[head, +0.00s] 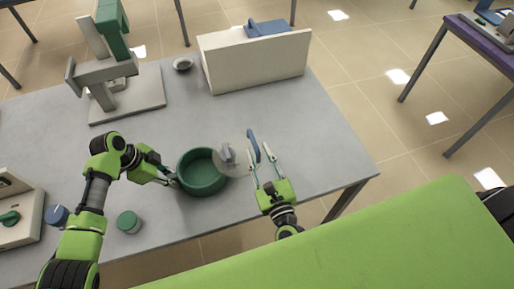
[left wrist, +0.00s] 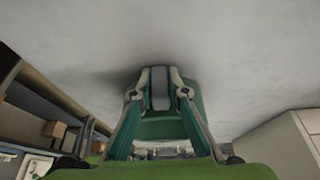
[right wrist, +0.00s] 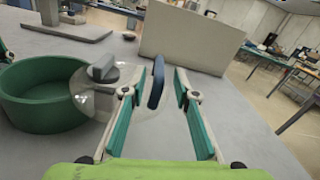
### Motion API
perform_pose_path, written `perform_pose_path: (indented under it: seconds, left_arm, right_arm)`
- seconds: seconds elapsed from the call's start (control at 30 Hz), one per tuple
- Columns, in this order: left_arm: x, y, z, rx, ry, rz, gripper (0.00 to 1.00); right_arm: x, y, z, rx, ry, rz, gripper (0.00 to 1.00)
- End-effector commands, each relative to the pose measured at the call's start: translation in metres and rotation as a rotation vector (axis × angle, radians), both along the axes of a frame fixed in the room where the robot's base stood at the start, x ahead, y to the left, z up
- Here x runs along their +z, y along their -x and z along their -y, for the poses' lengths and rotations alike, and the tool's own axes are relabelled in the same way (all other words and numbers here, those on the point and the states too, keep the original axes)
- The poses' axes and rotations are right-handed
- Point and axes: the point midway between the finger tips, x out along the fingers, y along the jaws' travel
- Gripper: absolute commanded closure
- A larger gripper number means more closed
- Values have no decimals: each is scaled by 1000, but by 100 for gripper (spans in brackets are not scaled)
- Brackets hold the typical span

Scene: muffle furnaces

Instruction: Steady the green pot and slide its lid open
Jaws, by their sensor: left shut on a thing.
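The round green pot (head: 202,178) stands open-topped on the grey table. A clear glass lid (head: 239,164) with a grey knob (head: 226,153) lies at the pot's right, overlapping its rim, so most of the opening shows. A blue handle (head: 253,146) stands upright at the lid's right edge; whether it is joined to the lid is unclear. My left gripper (head: 171,179) is shut on a grey handle (left wrist: 160,88) at the pot's left side. My right gripper (right wrist: 158,94) is open, its fingers on either side of the blue handle (right wrist: 156,82), apparently without gripping it.
A small green-topped jar (head: 129,222) and a blue knob (head: 57,215) are at the left front. A green and grey stand (head: 120,105), a small bowl (head: 183,64) and a cream box (head: 255,60) are behind. The table right of my right gripper is clear.

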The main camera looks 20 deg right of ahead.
Motion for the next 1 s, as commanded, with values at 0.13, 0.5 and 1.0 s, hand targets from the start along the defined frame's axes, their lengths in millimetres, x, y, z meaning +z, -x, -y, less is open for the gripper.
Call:
perform_pose_path:
  seconds: [0.13, 0.5, 1.0]
  left_arm:
    - [-1, 0, -1, 1, -4, -1, 100]
    - [-1, 0, -1, 0, -2, -1, 100]
    - [0, 0, 0, 0, 0, 0, 100]
  right_arm:
    - [0, 13, 0, 1, 0, -1, 72]
    - [0, 42, 0, 0, 1, 0, 72]
    - [0, 65, 0, 0, 0, 1, 72]
